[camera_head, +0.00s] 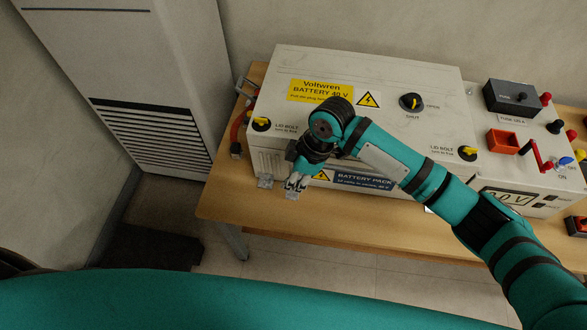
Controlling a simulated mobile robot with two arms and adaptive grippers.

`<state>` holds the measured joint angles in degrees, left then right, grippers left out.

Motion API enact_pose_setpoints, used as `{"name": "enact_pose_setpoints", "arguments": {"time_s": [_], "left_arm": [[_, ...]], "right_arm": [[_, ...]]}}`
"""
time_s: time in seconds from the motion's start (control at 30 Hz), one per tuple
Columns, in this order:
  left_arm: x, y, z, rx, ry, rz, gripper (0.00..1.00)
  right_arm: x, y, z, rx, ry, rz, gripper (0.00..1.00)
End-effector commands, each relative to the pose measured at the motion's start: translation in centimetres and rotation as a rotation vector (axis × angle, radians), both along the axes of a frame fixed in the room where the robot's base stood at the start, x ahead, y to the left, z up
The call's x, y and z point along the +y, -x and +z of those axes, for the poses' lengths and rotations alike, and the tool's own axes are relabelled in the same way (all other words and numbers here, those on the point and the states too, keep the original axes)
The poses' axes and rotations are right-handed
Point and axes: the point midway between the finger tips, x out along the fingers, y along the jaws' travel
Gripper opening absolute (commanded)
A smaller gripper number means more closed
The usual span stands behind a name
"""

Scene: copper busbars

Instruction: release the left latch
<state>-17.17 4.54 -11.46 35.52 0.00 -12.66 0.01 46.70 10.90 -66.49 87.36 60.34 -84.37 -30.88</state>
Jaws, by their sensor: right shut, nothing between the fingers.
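The white battery box (300,62) stands on the wooden table. A small grey metal piece (265,181), which looks like the left latch, shows low on its front left. Its exact position is too small to tell. My right gripper (297,184) points down at the box's front, just right of that piece. It is shut and empty, and I cannot tell whether it touches the box. A black and yellow lid bolt knob (261,124) sits above on the left, another (467,153) on the right. My left gripper is out of view.
An open/shut knob (411,102) is on the lid. On the right stand a black fuse box (512,96), a red tray (503,141), a red-handled switch (538,156) and a meter (508,197). Red cable (238,130) lies at the box's left. The table (222,194) is bare at front left.

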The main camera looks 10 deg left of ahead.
Motion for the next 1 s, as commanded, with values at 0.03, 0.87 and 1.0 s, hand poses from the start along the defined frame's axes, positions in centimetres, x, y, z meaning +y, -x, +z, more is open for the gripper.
{"name": "enact_pose_setpoints", "arguments": {"time_s": [0.03, 0.87, 1.0], "left_arm": [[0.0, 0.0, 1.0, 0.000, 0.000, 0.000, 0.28], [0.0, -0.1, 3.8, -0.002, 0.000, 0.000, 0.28], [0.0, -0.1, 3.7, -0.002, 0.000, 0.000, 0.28]], "right_arm": [[-0.1, 0.5, 0.1, -0.028, 0.000, 0.001, 0.00], [0.0, 2.8, -3.5, -0.141, 0.000, -0.001, 0.00], [0.0, 2.8, -3.5, -0.141, 0.000, -0.001, 0.00]]}}
